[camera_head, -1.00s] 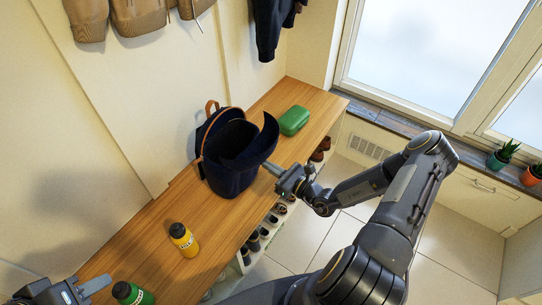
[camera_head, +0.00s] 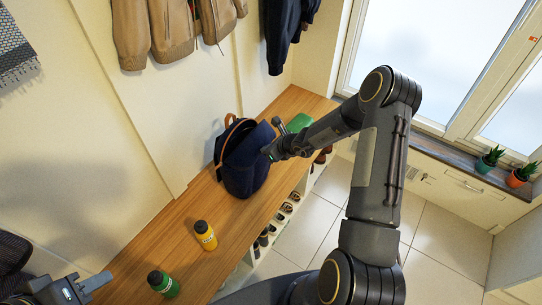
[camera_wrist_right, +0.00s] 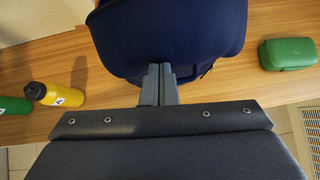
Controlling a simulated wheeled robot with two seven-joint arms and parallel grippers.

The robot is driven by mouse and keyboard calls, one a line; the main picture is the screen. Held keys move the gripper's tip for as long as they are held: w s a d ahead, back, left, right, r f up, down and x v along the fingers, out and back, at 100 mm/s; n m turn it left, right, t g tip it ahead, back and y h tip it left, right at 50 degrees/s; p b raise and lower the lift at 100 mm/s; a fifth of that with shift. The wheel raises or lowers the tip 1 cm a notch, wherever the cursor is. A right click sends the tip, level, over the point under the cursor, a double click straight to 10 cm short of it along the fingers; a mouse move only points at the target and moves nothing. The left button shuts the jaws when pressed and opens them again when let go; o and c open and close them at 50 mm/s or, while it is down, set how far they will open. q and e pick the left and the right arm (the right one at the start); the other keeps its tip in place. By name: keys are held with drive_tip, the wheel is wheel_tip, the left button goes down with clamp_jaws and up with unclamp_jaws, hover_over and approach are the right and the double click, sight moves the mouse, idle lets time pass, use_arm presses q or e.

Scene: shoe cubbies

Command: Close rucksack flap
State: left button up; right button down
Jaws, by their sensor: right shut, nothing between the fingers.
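The navy rucksack (camera_head: 240,178) stands upright on the wooden bench, its brown handle (camera_head: 222,138) on the wall side. My right gripper (camera_head: 278,126) is beside the flap on the room side. In the right wrist view its fingers (camera_wrist_right: 158,84) are shut and empty, tips against or very near the navy fabric (camera_wrist_right: 170,35). My left gripper (camera_head: 98,282) is at the lower left, away from the rucksack; its finger gap is unclear.
A green case (camera_head: 299,122) lies on the bench (camera_head: 170,232) behind my right forearm. A yellow bottle (camera_head: 205,236) and a green bottle (camera_head: 163,284) stand nearer on the bench. Shoes (camera_head: 287,207) sit in cubbies below. Jackets (camera_head: 165,35) hang above.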

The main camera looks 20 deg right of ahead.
sight(254, 139)
drive_tip(key=shift+w+a+r+b, duration=0.25)
drive_tip(key=shift+w+a, duration=0.15)
drive_tip(key=shift+w, duration=0.2)
drive_tip(key=shift+w+a+r+b, duration=0.1)
drive_tip(key=shift+w+a+r, duration=0.15)
drive_tip(key=shift+w+a, duration=0.25)
use_arm(q)
drive_tip(key=shift+f, duration=0.5)
use_arm(e)
drive_tip(key=shift+w+a+r, duration=0.1)
drive_tip(key=shift+w+a, duration=0.25)
drive_tip(key=shift+w, duration=0.4)
drive_tip(key=shift+w+a+r, duration=0.1)
drive_tip(key=shift+w+a, duration=0.25)
drive_tip(key=shift+w, duration=0.4)
